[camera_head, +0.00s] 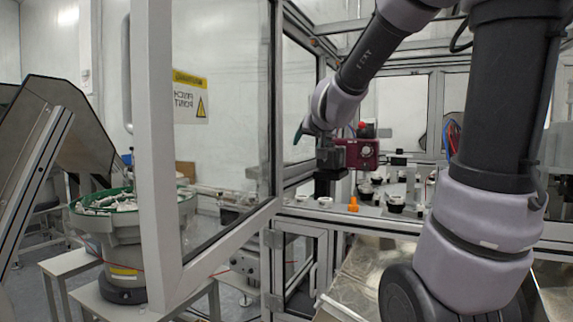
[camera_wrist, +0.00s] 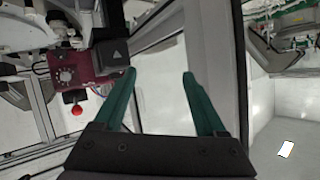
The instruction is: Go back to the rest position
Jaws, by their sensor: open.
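My gripper shows in the wrist view (camera_wrist: 160,85) with two green fingers spread apart and nothing between them. In the head view my gripper (camera_head: 299,134) is small, at the end of my arm, near the open door frame and left of a dark red box. A pale door frame and window pane lie behind the fingers in the wrist view. No object is held.
The dark red box (camera_head: 362,153) also shows in the wrist view (camera_wrist: 68,68), left of the fingers. An orange part (camera_head: 353,204) and black-and-white parts (camera_head: 395,203) stand on the cell's deck. The window frame (camera_head: 158,150) and a bowl feeder (camera_head: 115,215) stand left.

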